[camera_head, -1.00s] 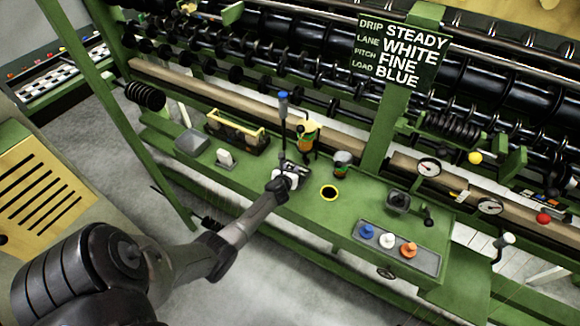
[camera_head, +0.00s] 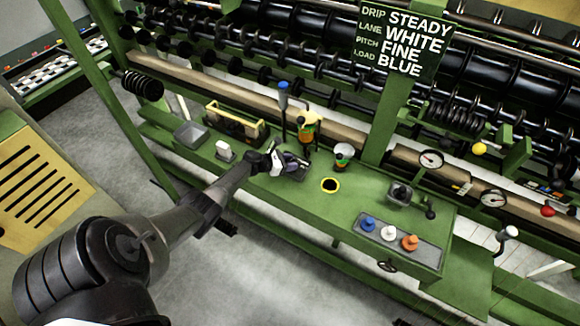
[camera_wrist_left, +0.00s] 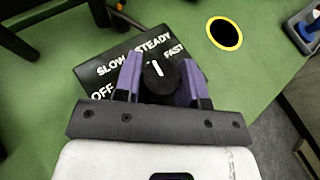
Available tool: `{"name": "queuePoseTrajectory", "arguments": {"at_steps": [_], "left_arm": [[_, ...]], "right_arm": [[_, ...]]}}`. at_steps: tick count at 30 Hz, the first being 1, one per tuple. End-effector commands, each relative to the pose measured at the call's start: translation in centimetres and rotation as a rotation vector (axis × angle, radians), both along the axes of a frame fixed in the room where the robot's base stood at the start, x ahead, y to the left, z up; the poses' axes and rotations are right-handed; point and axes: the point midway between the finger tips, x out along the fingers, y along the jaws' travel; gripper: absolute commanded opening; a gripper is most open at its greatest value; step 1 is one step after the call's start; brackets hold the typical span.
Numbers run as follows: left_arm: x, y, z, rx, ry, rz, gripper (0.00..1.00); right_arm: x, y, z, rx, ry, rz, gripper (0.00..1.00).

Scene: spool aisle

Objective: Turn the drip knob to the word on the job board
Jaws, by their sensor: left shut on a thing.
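The job board (camera_head: 405,42) reads DRIP STEADY, LANE WHITE, PITCH FINE, LOAD BLUE. The drip knob (camera_wrist_left: 160,82) is a round black knob with a white pointer line, on a dark dial plate (camera_wrist_left: 92,72) lettered OFF, SLOW, STEADY and FAST. Its pointer points up the picture, at the word STEADY. My left gripper (camera_wrist_left: 161,84) has its two purple fingers on either side of the knob and is shut on it. In the head view my left gripper (camera_head: 281,162) covers the knob and part of the plate. My right gripper is not in view.
A tray (camera_head: 392,258) holds blue, white and orange knobs. Green bench top is clear between them.

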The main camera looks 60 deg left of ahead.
Motion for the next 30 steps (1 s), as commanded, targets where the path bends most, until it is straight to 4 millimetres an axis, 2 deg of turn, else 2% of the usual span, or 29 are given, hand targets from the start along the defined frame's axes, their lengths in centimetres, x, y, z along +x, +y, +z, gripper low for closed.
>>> {"name": "queuePoseTrajectory", "arguments": {"at_steps": [1, 3, 12, 30], "left_arm": [[0.0, 0.2, -0.5, 0.001, 0.000, -0.031, 0.14], [0.0, 0.1, -0.5, 0.001, 0.001, -0.077, 0.14], [0.0, 0.0, -0.3, -0.001, 0.000, -0.205, 0.14], [0.0, 0.0, 0.0, 0.001, 0.000, -0.248, 0.14]], "right_arm": [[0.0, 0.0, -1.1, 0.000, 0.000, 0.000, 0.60], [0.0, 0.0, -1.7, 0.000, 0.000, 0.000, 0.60], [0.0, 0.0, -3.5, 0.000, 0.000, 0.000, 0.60], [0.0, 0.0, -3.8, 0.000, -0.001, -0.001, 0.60]]}}
